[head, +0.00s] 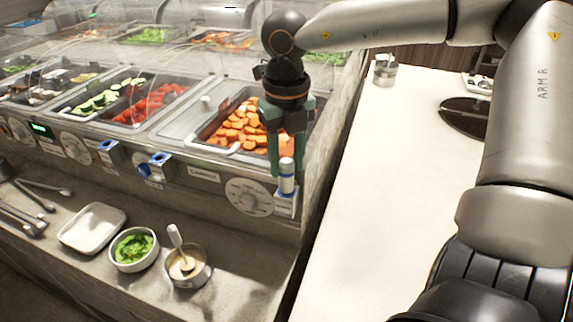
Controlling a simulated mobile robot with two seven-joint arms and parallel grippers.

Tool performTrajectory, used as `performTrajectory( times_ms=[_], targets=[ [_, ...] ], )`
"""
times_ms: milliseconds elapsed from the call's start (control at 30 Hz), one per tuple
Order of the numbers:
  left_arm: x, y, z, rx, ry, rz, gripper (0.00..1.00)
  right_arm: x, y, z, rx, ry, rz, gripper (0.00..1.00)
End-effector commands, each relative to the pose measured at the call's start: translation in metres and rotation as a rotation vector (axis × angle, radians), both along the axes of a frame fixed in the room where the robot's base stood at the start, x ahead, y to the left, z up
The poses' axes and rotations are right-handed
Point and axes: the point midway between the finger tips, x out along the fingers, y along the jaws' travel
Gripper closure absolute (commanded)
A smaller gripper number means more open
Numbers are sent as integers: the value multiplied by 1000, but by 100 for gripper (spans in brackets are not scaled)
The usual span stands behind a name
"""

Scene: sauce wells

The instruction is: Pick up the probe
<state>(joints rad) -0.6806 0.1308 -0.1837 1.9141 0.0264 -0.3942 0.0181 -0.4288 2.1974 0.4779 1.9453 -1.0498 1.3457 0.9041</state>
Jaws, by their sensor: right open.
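The probe (287,183), white with a blue band, stands upright at the front right corner of the food counter, in a pale holder (286,206) on the front panel. My right gripper (287,168) points down at it. Its two greenish fingers are open, one on each side of the probe's upper part in the picture. I cannot tell whether they touch it. My left gripper is not in view.
Blue-topped holders (158,160) and a dial (249,197) stick out from the counter front. A ledge below carries a white tray (76,238), a bowl of greens (134,265) and a sauce cup (186,281) with a spoon. The pale worktop (385,180) at right is mostly clear.

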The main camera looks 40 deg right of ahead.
Motion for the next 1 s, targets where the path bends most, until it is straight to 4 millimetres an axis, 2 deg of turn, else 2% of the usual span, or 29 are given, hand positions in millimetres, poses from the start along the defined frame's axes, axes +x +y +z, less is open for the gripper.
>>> performTrajectory(
  times_ms=[100,300,700,1000],
  targets=[
    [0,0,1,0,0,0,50,0,0,-8,0,0,-2,57],
    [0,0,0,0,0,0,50,0,0,-9,0,-1,-2,57],
    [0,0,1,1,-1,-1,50,0,0,-8,-1,-2,-1,100],
    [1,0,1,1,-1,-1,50,0,0,-8,-1,-2,-1,100]
  ],
)
